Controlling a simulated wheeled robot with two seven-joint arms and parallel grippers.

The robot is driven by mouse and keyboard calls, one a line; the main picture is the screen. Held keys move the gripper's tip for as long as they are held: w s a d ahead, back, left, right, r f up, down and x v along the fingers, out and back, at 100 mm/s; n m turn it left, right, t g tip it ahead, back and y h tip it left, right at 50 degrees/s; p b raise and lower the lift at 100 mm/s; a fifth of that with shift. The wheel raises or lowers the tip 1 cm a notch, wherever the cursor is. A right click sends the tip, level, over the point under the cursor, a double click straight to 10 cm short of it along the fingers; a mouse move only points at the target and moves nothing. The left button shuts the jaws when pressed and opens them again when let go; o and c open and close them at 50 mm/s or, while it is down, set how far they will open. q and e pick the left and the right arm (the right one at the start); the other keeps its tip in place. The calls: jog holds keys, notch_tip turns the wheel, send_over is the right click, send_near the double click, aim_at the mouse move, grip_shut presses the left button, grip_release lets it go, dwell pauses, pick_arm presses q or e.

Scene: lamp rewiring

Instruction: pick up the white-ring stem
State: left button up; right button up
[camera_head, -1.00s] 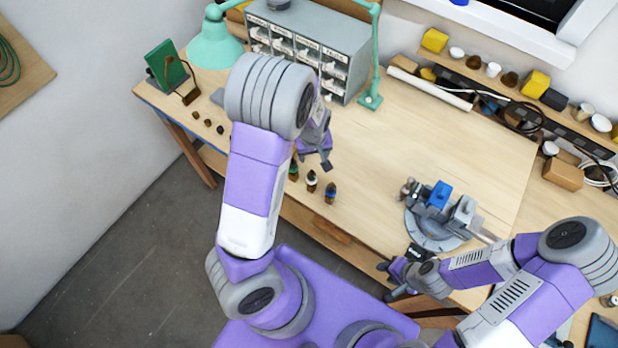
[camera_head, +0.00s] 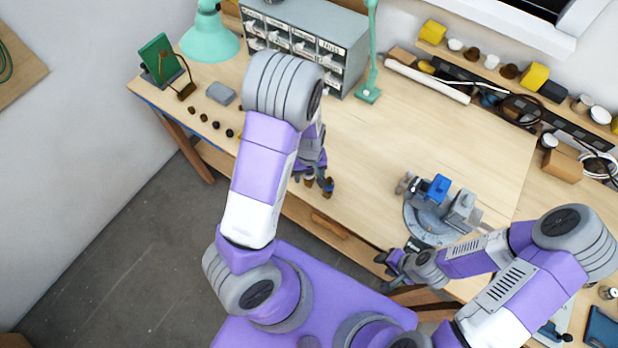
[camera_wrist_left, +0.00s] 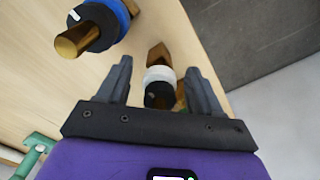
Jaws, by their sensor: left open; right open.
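The white-ring stem (camera_wrist_left: 160,75) shows in the left wrist view as a brass piece with a white ring and a black collar. It stands between the two fingers of my open left gripper (camera_wrist_left: 158,68), with a gap on each side. In the head view my left gripper (camera_head: 313,180) is low at the table's front edge and mostly covers this stem. A blue-ring stem (camera_wrist_left: 108,20) is outside the left finger in the wrist view. A further brass piece is partly hidden behind the right finger. My right gripper (camera_head: 386,268) is open and empty near the front edge.
A grey vise-like fixture with a blue block (camera_head: 438,188) stands right of the stems. Several small dark parts (camera_head: 204,118) lie left of my left arm. A drawer cabinet (camera_head: 305,45) and a green lamp (camera_head: 208,40) stand behind. The table's middle is clear.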

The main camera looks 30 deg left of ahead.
pick_arm(q)
grip_shut()
dwell(0.3)
jog(key=shift+r, duration=0.1)
